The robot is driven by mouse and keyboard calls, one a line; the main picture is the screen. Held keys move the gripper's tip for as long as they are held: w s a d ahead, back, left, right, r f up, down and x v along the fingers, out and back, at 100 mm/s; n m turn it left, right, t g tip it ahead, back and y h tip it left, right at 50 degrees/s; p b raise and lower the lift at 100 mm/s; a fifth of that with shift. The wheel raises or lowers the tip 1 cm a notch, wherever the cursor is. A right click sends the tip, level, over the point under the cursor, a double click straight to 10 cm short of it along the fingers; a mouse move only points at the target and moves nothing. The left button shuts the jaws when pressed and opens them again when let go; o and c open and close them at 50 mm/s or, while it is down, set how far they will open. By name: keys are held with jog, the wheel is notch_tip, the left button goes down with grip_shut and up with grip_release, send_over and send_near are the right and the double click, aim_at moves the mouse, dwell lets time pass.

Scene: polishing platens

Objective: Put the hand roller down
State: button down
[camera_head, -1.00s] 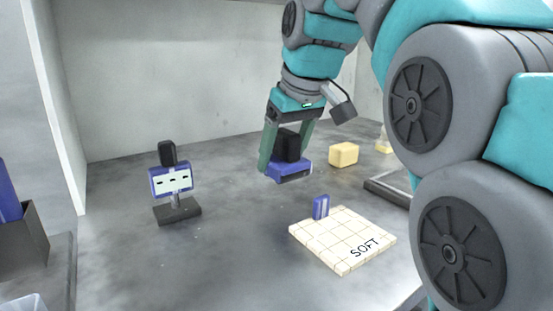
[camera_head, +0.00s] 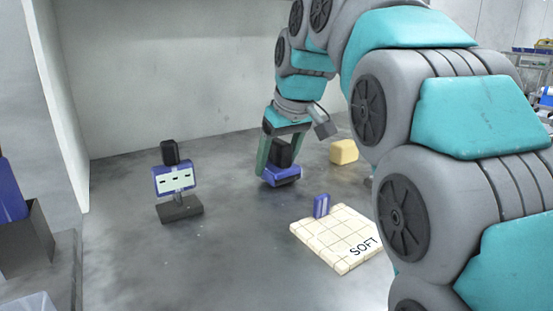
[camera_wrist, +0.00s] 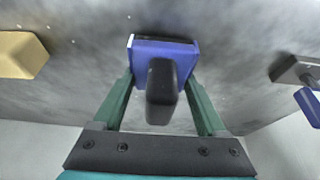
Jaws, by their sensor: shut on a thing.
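The hand roller is a blue block (camera_head: 283,177) with a black grip (camera_head: 282,153). My gripper (camera_head: 280,171) is shut on it, with a green finger on each side and the black grip between them. In the wrist view the blue body (camera_wrist: 165,50) sits between the fingertips (camera_wrist: 163,82), and the black grip (camera_wrist: 161,92) points back toward the palm. The roller is low over the grey table, blue side down. I cannot tell whether it touches the table.
A blue-framed piece (camera_head: 174,180) stands on a dark base (camera_head: 180,211) to the left. A pale tiled pad (camera_head: 335,240) marked SOFT and a small blue block (camera_head: 321,205) are in front right. A yellow block (camera_head: 344,151) lies right. Table between stand and roller is clear.

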aim_at(282, 142)
jog(key=shift+f, duration=0.35)
jog(key=shift+f+b, duration=0.4)
grip_release()
jog(key=shift+r+p, duration=0.6)
jog(key=shift+r, duration=0.25)
jog(key=shift+b+v, duration=0.35)
jog(key=shift+v, duration=3.3)
jog(key=shift+s, duration=0.1)
